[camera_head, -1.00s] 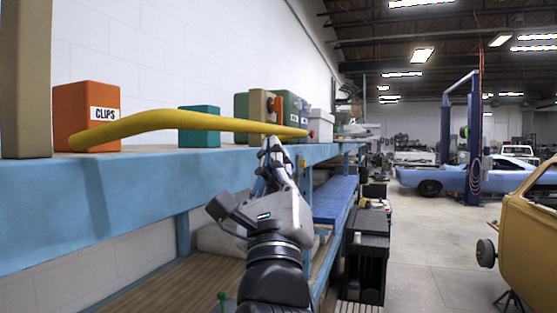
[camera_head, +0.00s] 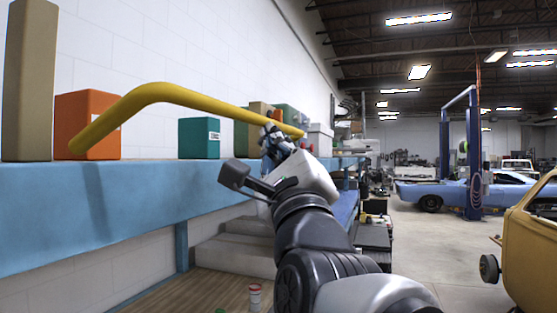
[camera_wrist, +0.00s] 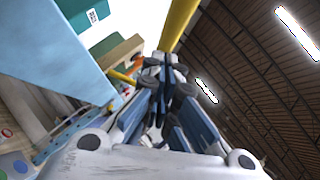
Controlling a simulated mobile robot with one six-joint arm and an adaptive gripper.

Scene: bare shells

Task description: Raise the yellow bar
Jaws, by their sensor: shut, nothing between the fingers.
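The yellow bar (camera_head: 205,102) is a bent bar across the front of the blue shelf, its long middle raised above the shelf top and its two ends lower. It also shows in the wrist view (camera_wrist: 179,22), running up from my fingertips. My gripper (camera_head: 268,134) is shut and empty, close under the bar near its right end, and appears to touch it from below. In the wrist view my gripper (camera_wrist: 162,68) has its fingers together, with the bar just beyond the tips. Exact contact is hard to make out.
The blue shelf (camera_head: 100,200) carries an orange box (camera_head: 88,104), a teal box (camera_head: 199,139), a tan post (camera_head: 28,80) and several boxes behind my gripper. A white wall stands behind. A white and red can (camera_head: 255,296) stands on the lower wooden surface. Open floor lies right.

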